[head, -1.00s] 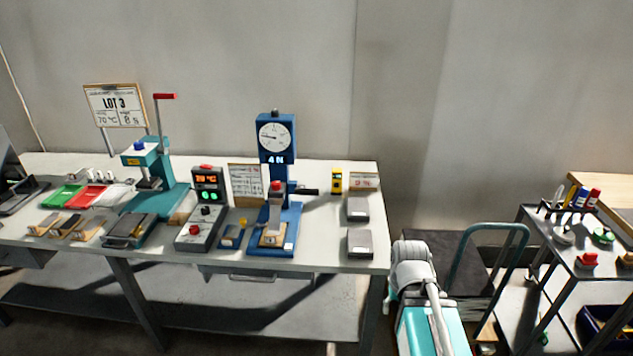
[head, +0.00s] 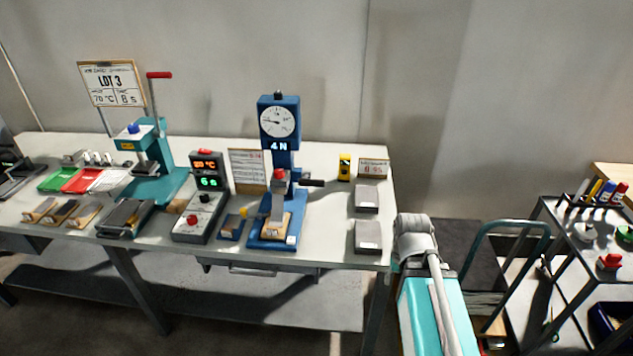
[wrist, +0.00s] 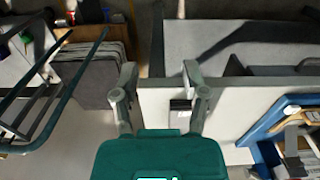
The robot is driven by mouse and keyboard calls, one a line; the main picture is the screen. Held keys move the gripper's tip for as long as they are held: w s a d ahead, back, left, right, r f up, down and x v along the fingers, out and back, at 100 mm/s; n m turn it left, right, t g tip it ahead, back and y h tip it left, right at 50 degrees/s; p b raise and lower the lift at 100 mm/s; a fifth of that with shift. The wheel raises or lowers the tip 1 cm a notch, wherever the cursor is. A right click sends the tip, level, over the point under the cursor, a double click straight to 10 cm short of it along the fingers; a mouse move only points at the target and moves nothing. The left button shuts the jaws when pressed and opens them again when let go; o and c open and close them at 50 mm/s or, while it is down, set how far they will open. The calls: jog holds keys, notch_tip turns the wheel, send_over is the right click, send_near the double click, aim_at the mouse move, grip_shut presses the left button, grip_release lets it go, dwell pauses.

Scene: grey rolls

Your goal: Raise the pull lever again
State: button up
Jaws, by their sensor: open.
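A teal press (head: 150,160) at the left has an upright lever with a red grip (head: 159,75). I cannot tell from the frames which lever the task means. My gripper (wrist: 159,72) is open and empty in the wrist view, over the bench end near the cart side. The blue tester's base (wrist: 285,125) shows at the right there. The head view shows my arm but not my gripper.
Two grey blocks (head: 368,236) lie near the bench's right edge, with a yellow item (head: 344,167) behind. A control box (head: 201,200) stands left of the tester. A trolley with a tubular handle (head: 510,228) and a tool cart (head: 570,235) stand to the right.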

jog(key=shift+o, duration=0.8)
jog(key=w+a+n+y+b, duration=0.4)
jog(key=w+a+n+y, duration=0.45)
jog(key=w, duration=0.45)
jog(key=w+a+r+n+y+b, duration=0.1)
jog(key=w+r+n+y+b, duration=0.3)
jog(key=w+r+n+y, duration=0.3)
jog(key=w+r+y, duration=0.2)
jog(key=w+r, duration=0.1)
jog(key=w, duration=0.2)
jog(key=shift+w+a+r+t, duration=0.15)
jog(key=shift+a+r+t, duration=0.1)
jog(key=shift+r+t, duration=0.1)
jog(key=shift+n+y, duration=0.25)
